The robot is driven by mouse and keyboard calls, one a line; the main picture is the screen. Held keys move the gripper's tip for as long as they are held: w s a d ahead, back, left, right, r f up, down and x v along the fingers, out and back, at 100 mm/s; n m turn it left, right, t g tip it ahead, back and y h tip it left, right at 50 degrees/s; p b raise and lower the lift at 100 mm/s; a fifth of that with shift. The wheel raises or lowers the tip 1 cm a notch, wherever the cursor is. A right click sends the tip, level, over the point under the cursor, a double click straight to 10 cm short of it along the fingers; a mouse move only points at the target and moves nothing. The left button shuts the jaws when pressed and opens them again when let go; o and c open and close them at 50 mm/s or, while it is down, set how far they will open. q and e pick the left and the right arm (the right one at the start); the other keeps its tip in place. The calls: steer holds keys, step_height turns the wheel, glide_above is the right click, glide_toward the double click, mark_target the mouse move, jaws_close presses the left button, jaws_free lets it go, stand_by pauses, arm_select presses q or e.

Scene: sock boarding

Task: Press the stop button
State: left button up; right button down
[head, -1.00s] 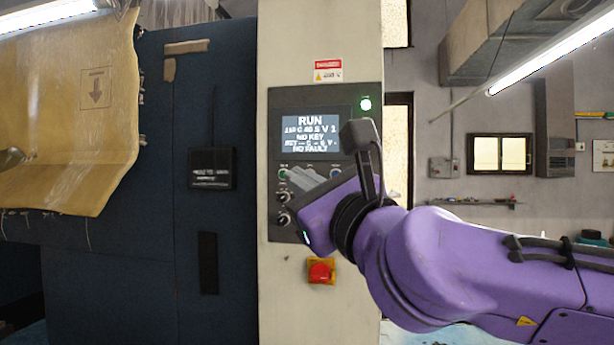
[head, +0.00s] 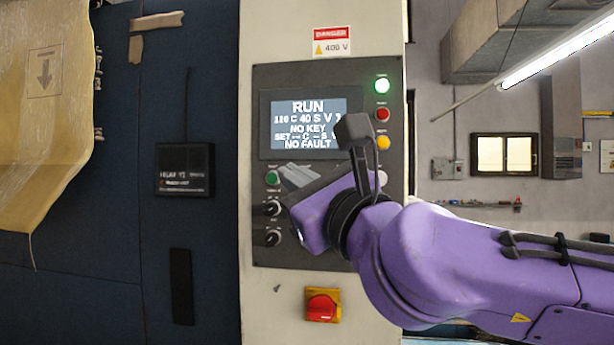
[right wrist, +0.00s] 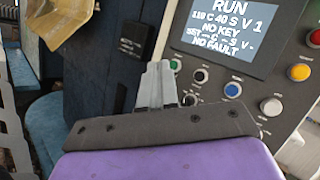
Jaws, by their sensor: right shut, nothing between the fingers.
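The control panel (head: 328,85) is dark, with a screen (head: 303,125) reading RUN. Its button row shows a green button (head: 272,178) and a white one (head: 383,178). The right wrist view adds a dark button (right wrist: 198,75) just right of the green one (right wrist: 175,64), and a blue button (right wrist: 232,90). Their labels are unreadable, so I cannot tell which is stop. A red mushroom button (head: 322,306) sits on a yellow base below the panel. My right gripper (head: 288,170) is shut and empty before the button row, close to the green button; contact cannot be told. My left gripper is out of view.
Green, red and yellow lamps (head: 382,114) line the panel's right side. Two black knobs (head: 272,222) sit below the green button. A blue cabinet (head: 110,200) with a hanging yellowish sheet (head: 40,130) stands at left. A danger label (head: 332,41) is above the panel.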

steer(key=w+d+p, duration=0.1)
steer(key=w, duration=0.9)
steer(key=shift+w+d+f, duration=0.15)
steer(key=shift+d+f, duration=0.2)
steer(key=shift+w, duration=0.15)
stand_by(1.4)
steer(key=shift+w+d, duration=0.1)
steer(key=shift+w, duration=0.2)
steer(key=shift+w+d, duration=0.1)
steer(key=shift+w, duration=0.25)
stand_by(0.6)
stand_by(0.4)
steer(key=shift+s, duration=0.8)
